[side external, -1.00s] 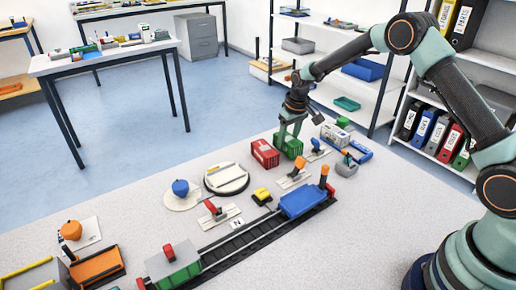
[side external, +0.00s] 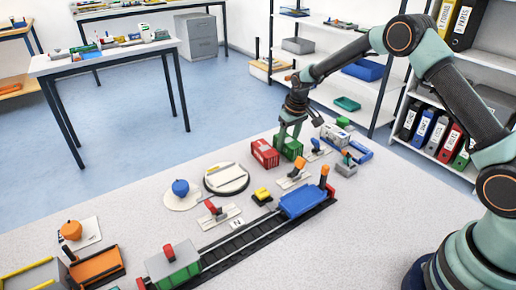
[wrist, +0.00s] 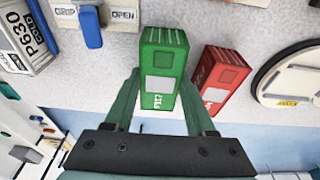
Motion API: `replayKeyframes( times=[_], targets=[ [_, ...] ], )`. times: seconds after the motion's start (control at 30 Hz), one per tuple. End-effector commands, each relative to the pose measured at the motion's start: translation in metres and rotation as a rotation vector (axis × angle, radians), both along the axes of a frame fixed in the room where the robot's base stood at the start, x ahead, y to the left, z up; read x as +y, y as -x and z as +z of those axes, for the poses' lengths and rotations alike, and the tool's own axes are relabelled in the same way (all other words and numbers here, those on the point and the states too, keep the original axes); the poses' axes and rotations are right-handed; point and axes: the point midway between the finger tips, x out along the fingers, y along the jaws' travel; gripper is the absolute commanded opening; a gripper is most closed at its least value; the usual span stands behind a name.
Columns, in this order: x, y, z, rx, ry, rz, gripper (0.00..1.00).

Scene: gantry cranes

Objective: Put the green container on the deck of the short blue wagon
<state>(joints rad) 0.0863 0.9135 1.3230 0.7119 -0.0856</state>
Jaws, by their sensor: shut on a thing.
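The green container (side external: 292,148) stands on the table beside the red container, near the table's far edge. In the wrist view the green container (wrist: 163,75) sits between the two fingers of my gripper (wrist: 160,100), which is shut on it. The gripper (side external: 290,135) reaches down onto it from above in the side view. The short blue wagon (side external: 303,201) stands on the black track at the near right, with an orange-topped post at its right end. Its blue deck looks empty.
The red container (side external: 265,153) is close to the left of the green one. A white container (side external: 334,134) and levers on plates (side external: 294,178) lie to the right and in front. A yellow block (side external: 262,196) is left of the wagon.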

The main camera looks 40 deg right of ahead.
Motion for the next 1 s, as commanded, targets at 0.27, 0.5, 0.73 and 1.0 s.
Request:
replayKeyframes(
  times=[0.27,0.5,0.73,1.0],
  targets=[
    [0.0,-0.0003,-0.0028,-0.001,0.0,0.0,0.07],
    [0.0,-0.0004,-0.0053,-0.001,0.0,0.0,0.07],
    [0.0,-0.0003,-0.008,-0.001,0.0,0.0,0.07],
    [0.0,-0.0004,-0.0083,-0.001,0.0,0.0,0.91]
  ],
)
